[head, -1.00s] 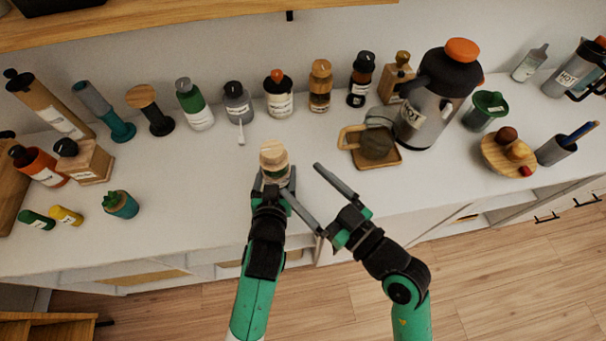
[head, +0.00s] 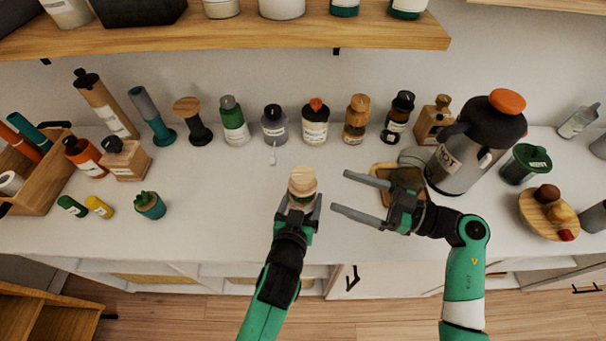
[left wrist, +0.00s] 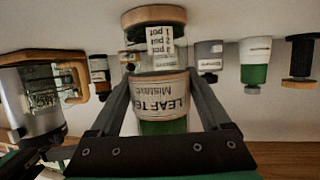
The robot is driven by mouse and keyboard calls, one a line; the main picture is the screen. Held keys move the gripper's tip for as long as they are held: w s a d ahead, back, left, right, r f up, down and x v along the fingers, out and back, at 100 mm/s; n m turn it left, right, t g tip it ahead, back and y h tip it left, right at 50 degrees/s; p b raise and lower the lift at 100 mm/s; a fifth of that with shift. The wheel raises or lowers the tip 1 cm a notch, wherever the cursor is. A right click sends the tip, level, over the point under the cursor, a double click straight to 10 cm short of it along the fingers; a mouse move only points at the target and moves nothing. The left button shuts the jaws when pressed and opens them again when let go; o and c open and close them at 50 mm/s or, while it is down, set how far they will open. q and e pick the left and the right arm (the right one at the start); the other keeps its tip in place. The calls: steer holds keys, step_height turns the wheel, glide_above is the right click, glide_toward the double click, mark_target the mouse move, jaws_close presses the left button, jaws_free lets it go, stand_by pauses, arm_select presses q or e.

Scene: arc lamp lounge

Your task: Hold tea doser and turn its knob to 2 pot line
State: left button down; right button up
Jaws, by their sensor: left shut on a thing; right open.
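The tea doser (head: 302,180) has a pale wooden round top and shows above my left gripper (head: 301,203). In the left wrist view the doser (left wrist: 160,88) has a wooden end, a clear section with a strip of pot lines, a cream leaf tea label and a green part. The left fingers are shut around its body. Its label text appears inverted there. I cannot tell which line the knob is set to. My right gripper (head: 340,191) is open and empty, to the right of the doser, with its fingers pointing left and apart from it.
Several bottles, including a white one with an orange cap (head: 315,122), line the counter's back. A small plant pot (head: 150,206) is left. The counter front is clear.

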mark_target(308, 187)
steer(key=x, duration=1)
steer(key=shift+a, duration=0.3)
steer(key=c, duration=1.4)
steer(key=shift+f+m+t, duration=0.15)
steer(key=shift+m+t, duration=0.15)
steer(key=shift+t, duration=0.1)
steer(key=shift+m+t+h, duration=0.9)
steer(key=shift+t+h, duration=0.1)
steer(key=shift+t, duration=0.2)
steer(key=m+t+h, duration=0.5)
steer(key=h, duration=0.1)
steer(key=shift+f, duration=0.15)
steer(key=shift+t, duration=0.3)
